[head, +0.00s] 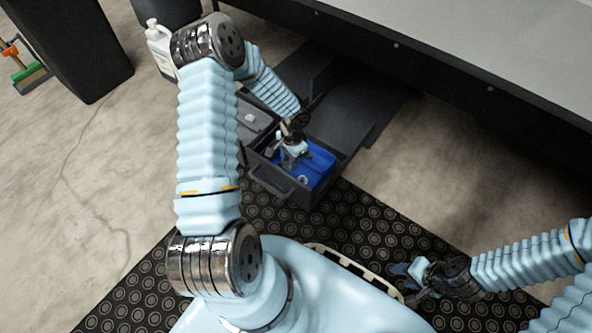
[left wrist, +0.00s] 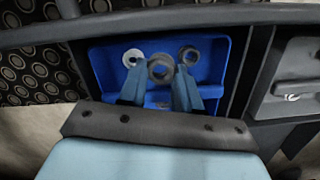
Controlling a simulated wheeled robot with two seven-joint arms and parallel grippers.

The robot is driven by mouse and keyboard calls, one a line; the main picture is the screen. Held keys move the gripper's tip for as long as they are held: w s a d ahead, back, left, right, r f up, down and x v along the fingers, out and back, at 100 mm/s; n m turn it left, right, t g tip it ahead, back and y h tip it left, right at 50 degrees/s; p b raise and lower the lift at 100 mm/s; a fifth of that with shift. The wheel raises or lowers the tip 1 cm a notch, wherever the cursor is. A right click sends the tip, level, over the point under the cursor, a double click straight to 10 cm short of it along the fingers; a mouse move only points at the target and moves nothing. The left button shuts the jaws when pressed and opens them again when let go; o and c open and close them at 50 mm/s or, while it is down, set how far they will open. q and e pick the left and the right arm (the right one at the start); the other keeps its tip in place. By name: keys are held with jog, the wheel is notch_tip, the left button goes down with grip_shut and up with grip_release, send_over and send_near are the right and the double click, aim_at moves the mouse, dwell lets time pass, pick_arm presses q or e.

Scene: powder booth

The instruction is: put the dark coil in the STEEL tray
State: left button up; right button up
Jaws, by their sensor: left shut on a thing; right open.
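A dark grey coil (left wrist: 160,69) sits between the fingertips of my left gripper (left wrist: 159,78) in the left wrist view. The gripper is shut on it, over a blue tray (left wrist: 222,48). In the head view my left gripper (head: 292,152) reaches down into a dark open drawer (head: 282,185) holding the blue tray (head: 322,160). A paler ring (left wrist: 132,58) and a grey ring (left wrist: 188,55) lie in the blue tray. I see no readable STEEL label. My right gripper (head: 413,279) is open and empty at the lower right.
A grey compartment (left wrist: 296,70) with a small pale item lies beside the blue tray. The drawer's dark walls surround the left gripper. A grey-topped bench (head: 500,45) stands above and behind. A white jug (head: 160,45) stands at the upper left; a studded mat (head: 130,290) covers the floor.

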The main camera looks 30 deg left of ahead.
pick_arm(q)
notch_tip(320, 180, down, 7)
jog(key=shift+b, duration=0.7)
jog(key=shift+f, duration=0.2)
jog(key=o, duration=1)
jog(key=shift+r, duration=0.6)
jog(key=r+p, duration=0.1)
jog(key=r, duration=0.2)
jog(key=r+p, duration=0.1)
jog(key=r, duration=0.3)
jog(key=w+r+p, duration=0.1)
jog(key=r, duration=0.3)
jog(key=shift+d+r, duration=0.1)
jog(key=shift+d, duration=0.1)
